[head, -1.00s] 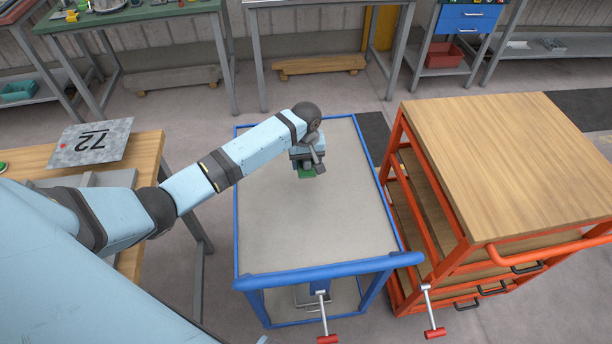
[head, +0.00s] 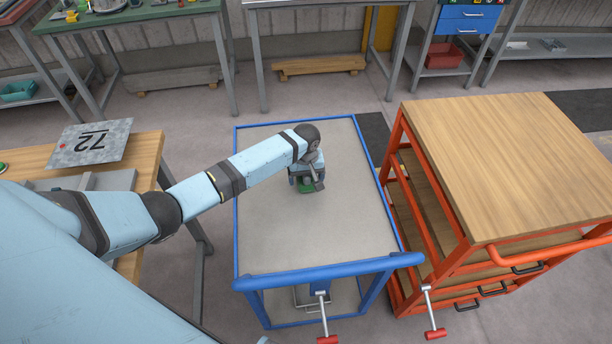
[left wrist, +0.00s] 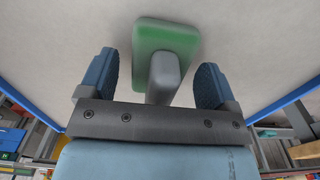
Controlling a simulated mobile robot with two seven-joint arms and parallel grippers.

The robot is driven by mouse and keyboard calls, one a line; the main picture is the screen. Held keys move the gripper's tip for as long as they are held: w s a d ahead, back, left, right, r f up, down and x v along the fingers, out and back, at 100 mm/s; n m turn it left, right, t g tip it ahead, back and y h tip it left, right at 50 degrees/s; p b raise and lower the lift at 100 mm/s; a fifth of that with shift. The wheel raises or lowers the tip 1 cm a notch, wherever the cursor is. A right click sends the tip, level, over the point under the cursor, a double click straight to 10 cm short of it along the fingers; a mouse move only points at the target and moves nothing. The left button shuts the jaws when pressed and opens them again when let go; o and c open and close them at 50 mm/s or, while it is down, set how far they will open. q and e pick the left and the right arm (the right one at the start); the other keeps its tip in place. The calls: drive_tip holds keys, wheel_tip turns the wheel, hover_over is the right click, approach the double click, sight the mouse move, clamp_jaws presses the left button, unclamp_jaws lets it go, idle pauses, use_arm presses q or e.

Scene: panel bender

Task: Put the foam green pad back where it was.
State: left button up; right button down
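The foam green pad (head: 305,190), a green block with a grey handle, is at the blue-framed cart's grey top (head: 290,230). In the left wrist view the pad (left wrist: 152,50) appears against the grey surface, its handle pointing back between my fingers. My left gripper (head: 307,183) is right above the pad, pointing down. In the left wrist view its blue fingers (left wrist: 155,82) are apart, with a gap on each side of the handle. My wrist hides part of the pad in the head view. My right gripper is not in view.
An orange cart with a wooden top (head: 510,160) stands close on the right. A wooden table with a metal plate marked 72 (head: 90,143) is on the left. Workbenches line the back wall. The rest of the blue cart's top is clear.

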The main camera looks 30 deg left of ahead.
use_arm(q)
drive_tip(key=shift+r, duration=0.5)
wheel_tip(320, 180, up, 11)
drive_tip(key=shift+r, duration=0.1)
idle(0.4)
